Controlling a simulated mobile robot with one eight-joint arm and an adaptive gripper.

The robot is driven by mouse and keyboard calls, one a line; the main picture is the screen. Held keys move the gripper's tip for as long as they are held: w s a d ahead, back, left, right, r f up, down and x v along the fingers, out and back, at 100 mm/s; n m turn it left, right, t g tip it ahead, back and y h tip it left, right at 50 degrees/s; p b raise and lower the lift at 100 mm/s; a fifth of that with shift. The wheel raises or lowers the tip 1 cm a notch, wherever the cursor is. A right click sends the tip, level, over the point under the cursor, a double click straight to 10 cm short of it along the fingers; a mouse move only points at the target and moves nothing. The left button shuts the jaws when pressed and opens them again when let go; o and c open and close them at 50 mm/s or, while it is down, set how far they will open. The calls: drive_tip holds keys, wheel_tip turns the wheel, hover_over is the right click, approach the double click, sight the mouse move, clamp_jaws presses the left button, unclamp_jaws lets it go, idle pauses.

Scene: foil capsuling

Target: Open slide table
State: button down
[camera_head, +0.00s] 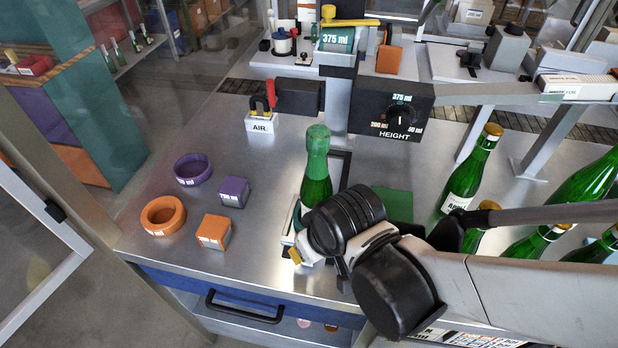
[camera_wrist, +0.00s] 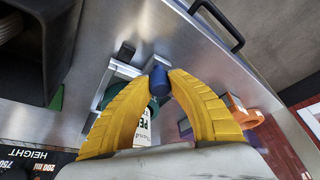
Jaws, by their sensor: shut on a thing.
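My gripper (camera_wrist: 160,78) has its yellow fingers closed around a blue knob (camera_wrist: 159,82) in the wrist view. The knob is at the edge of the grey slide table (camera_wrist: 123,70), beside a black block (camera_wrist: 126,50). In the head view my gripper (camera_head: 297,257) is at the near side of the slide table (camera_head: 345,170), mostly hidden by my wrist; the knob is hidden there. A green bottle (camera_head: 317,170) with a green foil top stands upright at the slide table. Its label (camera_wrist: 142,130) shows between my fingers in the wrist view.
Orange ring (camera_head: 163,215), purple ring (camera_head: 193,169), purple block (camera_head: 234,191) and orange block (camera_head: 214,231) lie left on the metal bench. Several green bottles (camera_head: 470,180) are at right. The HEIGHT dial box (camera_head: 398,110) is behind. A drawer handle (camera_head: 245,307) is in front.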

drive_tip(key=c, duration=1.2)
unclamp_jaws()
drive_tip(key=shift+a, duration=0.1)
drive_tip(key=v, duration=0.8)
drive_tip(key=w+d+r+m+t+h+b, duration=0.1)
drive_tip(key=w+d+m, duration=0.1)
drive_tip(key=d, duration=0.7)
drive_tip(key=w+d+r+m+t+h+b, duration=0.1)
drive_tip(key=d+m, duration=0.3)
drive_tip(key=d, duration=0.5)
drive_tip(key=shift+w+m+t+h+b, duration=0.3)
drive_tip(key=shift+w+m+t+b, duration=0.1)
drive_tip(key=shift+w+t, duration=0.25)
